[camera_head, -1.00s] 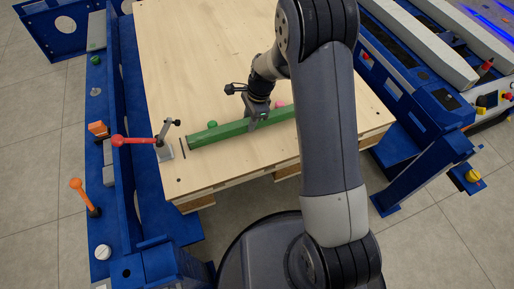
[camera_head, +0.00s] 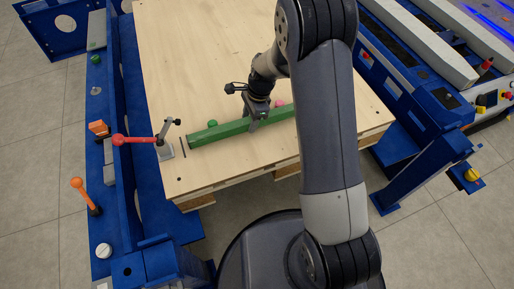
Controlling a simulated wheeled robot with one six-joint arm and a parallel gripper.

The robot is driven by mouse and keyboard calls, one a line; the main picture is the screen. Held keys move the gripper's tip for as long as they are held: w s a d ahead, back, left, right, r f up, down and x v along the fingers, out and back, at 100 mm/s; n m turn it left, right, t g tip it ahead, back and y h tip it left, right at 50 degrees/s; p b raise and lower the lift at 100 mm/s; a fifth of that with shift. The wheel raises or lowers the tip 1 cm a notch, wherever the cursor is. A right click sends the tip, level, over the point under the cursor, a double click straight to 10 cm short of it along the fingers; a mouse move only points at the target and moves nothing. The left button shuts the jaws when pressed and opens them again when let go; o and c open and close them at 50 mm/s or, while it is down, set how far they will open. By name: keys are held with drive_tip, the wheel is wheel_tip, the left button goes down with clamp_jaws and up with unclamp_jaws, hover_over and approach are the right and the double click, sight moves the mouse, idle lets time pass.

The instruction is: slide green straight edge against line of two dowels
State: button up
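The green straight edge (camera_head: 222,131) lies on the wooden panel, running from near the panel's left clamp rightward behind my arm. My gripper (camera_head: 256,117) is down at the bar's middle, with its fingers at the bar; whether they are closed on it is too small to tell. A green dowel (camera_head: 212,125) stands just behind the bar's far edge, left of my gripper. A pink dowel (camera_head: 279,103) stands behind the bar, right of my gripper. Both look very near the bar; I cannot tell if they touch. The bar's right end is hidden by my arm.
The wooden panel (camera_head: 200,60) is mostly clear behind the bar. A red-handled clamp (camera_head: 165,147) stands at its left front edge. A blue frame (camera_head: 126,190) with orange levers runs along the left. More blue lift-cart parts (camera_head: 425,165) stand at the right.

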drive_tip(key=shift+o, duration=0.5)
drive_tip(key=p+v, duration=0.3)
drive_tip(key=v, duration=0.7)
drive_tip(key=shift+d+r, duration=0.2)
drive_tip(key=shift+r, duration=0.2)
drive_tip(key=b+x, duration=0.3)
drive_tip(key=x, duration=0.8)
drive_tip(key=shift+w+a, duration=0.1)
drive_tip(key=shift+r, duration=0.2)
